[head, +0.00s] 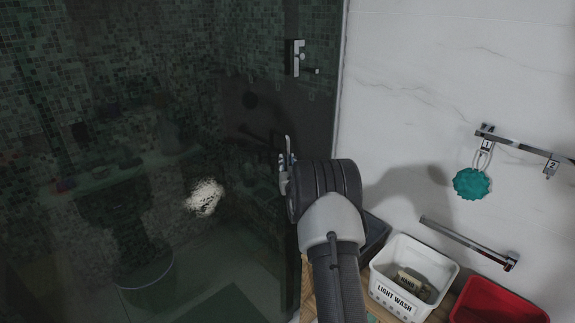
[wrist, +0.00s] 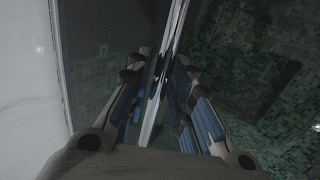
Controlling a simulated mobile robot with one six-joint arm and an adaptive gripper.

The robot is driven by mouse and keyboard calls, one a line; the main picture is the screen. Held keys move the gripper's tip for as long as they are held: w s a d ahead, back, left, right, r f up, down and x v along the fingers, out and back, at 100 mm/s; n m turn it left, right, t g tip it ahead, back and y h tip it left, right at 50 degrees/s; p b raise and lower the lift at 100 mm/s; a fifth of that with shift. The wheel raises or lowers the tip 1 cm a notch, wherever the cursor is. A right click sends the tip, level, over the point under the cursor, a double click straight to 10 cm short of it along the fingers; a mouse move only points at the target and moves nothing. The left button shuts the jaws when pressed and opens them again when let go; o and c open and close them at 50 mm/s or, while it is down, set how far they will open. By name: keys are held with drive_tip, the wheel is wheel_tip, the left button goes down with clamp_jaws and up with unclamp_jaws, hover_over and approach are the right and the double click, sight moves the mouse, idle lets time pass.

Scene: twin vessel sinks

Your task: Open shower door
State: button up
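The shower door is a dark, see-through glass panel (head: 110,150) filling the left of the head view; it looks closed. A slim, upright metal handle (head: 287,147) shows just above my gripper (head: 286,176). In the wrist view the handle is a bright bar (wrist: 175,30) running between the two fingers of my gripper (wrist: 163,75). The dark finger pads sit close against the bar on both sides, and the gripper looks shut on it. In the head view my wrist hides the handle's lower part.
A white marble wall (head: 420,80) stands at the right, with a hook rail (head: 520,146) and a teal scrubber (head: 472,184). A white "light wash" basket (head: 400,295) and a red bin (head: 500,302) stand below, close to my arm.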

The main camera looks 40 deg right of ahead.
drive_tip(key=shift+c, duration=0.2)
clamp_jaws()
idle(0.3)
